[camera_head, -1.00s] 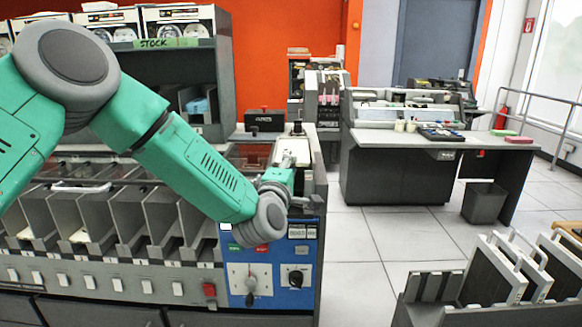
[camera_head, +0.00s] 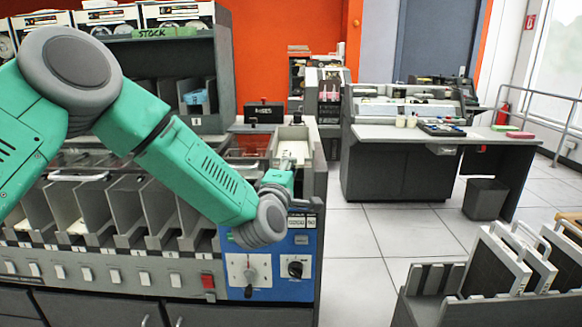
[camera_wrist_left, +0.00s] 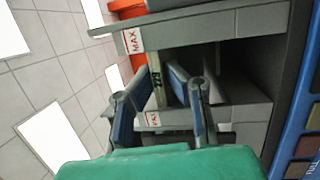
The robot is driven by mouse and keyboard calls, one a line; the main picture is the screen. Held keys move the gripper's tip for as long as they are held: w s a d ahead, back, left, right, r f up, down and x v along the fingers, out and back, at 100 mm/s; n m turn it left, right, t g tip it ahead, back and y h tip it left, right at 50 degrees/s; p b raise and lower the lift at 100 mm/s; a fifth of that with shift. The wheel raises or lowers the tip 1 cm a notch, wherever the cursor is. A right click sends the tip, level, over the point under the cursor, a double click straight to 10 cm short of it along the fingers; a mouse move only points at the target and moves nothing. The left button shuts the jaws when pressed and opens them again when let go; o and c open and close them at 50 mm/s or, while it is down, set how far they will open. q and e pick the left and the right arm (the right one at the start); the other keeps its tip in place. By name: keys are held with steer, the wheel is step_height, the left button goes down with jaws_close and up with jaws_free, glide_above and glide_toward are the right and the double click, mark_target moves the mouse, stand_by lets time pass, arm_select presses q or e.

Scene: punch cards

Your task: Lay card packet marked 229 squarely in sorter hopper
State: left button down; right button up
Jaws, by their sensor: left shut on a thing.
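My left gripper (camera_wrist_left: 155,95) is shut on the card packet (camera_wrist_left: 158,92), a thin pale stack with 229 on its edge, in the left wrist view. Blue-padded fingers stand on both sides of it. The packet is at the sorter hopper, between two grey hopper walls (camera_wrist_left: 220,27) with red-and-white MAX labels. I cannot tell whether it touches the hopper floor. In the head view the hopper (camera_head: 292,133) is a pale open box at the sorter's right end. My left gripper (camera_head: 286,164) is over its near part there, and the packet is not clearly visible. My right gripper is not in view.
Below is the sorter's blue control panel (camera_head: 270,268) with knobs. A row of grey pockets (camera_head: 125,210) runs left of it. A shelf marked STOCK (camera_head: 165,33) stands behind. A card rack (camera_head: 495,262) is at lower right. The floor between is clear.

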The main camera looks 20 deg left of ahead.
arm_select(q)
steer(key=shift+f+b, duration=2)
steer(key=shift+f, duration=0.7)
steer(key=c, duration=1.6)
jaws_free()
steer(key=shift+o, duration=0.2)
steer(key=shift+s, duration=0.1)
steer(key=shift+f, duration=0.2)
steer(key=shift+s+d, duration=0.1)
steer(key=shift+s+f, duration=0.15)
steer(key=shift+s, duration=0.15)
steer(key=s, duration=1.1)
steer(key=shift+d+f, duration=0.2)
steer(key=shift+f, duration=0.1)
